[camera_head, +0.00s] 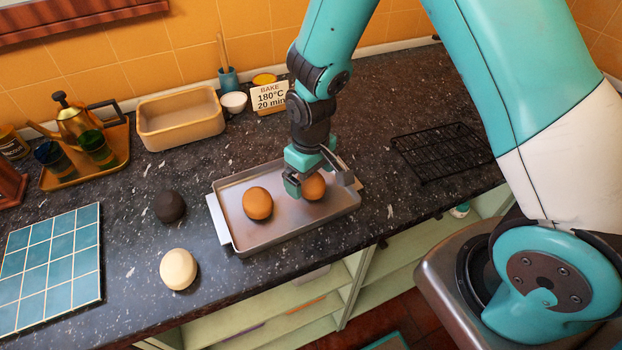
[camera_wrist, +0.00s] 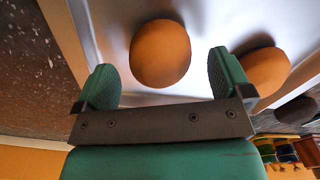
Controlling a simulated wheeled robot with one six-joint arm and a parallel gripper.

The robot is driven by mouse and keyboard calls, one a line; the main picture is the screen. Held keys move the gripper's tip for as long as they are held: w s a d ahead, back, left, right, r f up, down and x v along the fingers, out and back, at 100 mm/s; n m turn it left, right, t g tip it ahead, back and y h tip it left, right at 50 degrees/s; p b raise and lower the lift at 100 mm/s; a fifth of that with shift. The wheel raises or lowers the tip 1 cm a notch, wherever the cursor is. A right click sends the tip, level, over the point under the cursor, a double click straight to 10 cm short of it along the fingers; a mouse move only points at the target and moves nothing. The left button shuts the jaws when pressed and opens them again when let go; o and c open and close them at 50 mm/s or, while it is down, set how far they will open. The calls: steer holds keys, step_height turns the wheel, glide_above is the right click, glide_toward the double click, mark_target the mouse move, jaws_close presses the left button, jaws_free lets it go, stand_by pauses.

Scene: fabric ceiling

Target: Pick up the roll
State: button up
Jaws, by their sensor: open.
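Two golden-brown rolls sit in a metal baking tray (camera_head: 285,232). The left roll (camera_head: 257,203) is uncovered; the right roll (camera_head: 314,187) is partly hidden under my gripper (camera_head: 319,176). My gripper is open, pointing down over the right roll, with fingers to either side. In the wrist view this roll (camera_wrist: 160,53) lies between and just ahead of the open fingers (camera_wrist: 163,82), with no contact visible. The other roll (camera_wrist: 267,70) shows beyond the right finger. A pale roll (camera_head: 179,269) and a dark roll (camera_head: 170,206) lie on the counter left of the tray.
A black wire rack (camera_head: 442,152) lies right of the tray on the dark counter. A blue tiled board (camera_head: 50,262) is at left. At the back stand a tan rectangular dish (camera_head: 180,120), a bake sign (camera_head: 270,97), a white bowl (camera_head: 234,102) and a teapot tray (camera_head: 84,174).

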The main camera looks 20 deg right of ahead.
steer(key=shift+f, duration=0.95)
steer(key=shift+c, duration=0.2)
steer(key=c, duration=1)
steer(key=shift+o, duration=0.2)
